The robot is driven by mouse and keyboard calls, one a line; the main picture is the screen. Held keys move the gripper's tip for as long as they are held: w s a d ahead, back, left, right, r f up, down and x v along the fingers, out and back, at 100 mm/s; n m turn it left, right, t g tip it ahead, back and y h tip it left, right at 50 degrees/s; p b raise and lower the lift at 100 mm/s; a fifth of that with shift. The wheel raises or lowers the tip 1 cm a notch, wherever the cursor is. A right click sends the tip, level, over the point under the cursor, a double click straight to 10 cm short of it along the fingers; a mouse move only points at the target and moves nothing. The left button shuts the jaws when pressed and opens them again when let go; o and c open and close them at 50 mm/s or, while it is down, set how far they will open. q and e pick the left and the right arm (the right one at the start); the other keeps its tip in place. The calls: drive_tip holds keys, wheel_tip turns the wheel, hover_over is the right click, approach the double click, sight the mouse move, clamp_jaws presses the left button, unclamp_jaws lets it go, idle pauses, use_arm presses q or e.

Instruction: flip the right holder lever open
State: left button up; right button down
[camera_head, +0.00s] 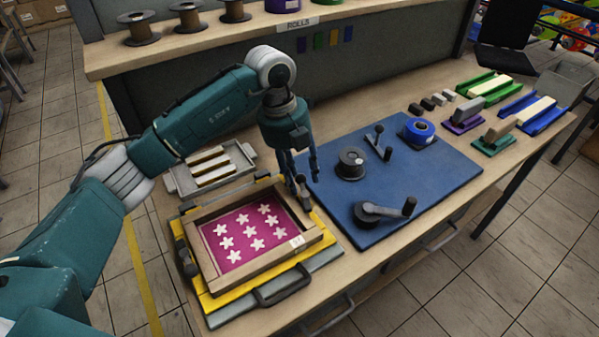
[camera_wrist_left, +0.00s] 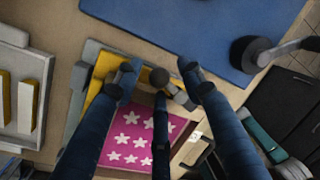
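The pink screen with white stars (camera_head: 243,236) lies in a wooden frame (camera_head: 208,266) on a yellow base at the front left of the bench. A second dark lever (camera_head: 187,262) is on the frame's left side. My left gripper (camera_head: 302,177) points down over the right lever. Contact cannot be told. My right gripper is not in view.

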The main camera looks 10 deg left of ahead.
use_arm(q)
drive_tip(key=shift+c, duration=0.2)
drive_tip(key=c, duration=0.5)
clamp_jaws()
drive_tip(key=shift+s+a+f+n+t+b, duration=0.15)
drive_tip(key=shift+a+n, duration=0.1)
drive_tip(key=shift+n, duration=0.35)
drive_tip(key=shift+s+a+r+n+t+b, duration=0.1)
drive_tip(key=shift+s+a+n+t+b, duration=0.1)
drive_tip(key=shift+n, duration=0.4)
drive_tip(key=shift+s+a+n, duration=0.15)
drive_tip(key=shift+a+n, duration=0.05)
drive_tip(key=shift+n, duration=0.8)
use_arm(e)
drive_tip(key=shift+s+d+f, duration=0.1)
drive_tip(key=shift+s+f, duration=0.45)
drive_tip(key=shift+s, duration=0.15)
use_arm(q)
drive_tip(key=o, duration=0.5)
unclamp_jaws()
drive_tip(key=shift+o, duration=0.2)
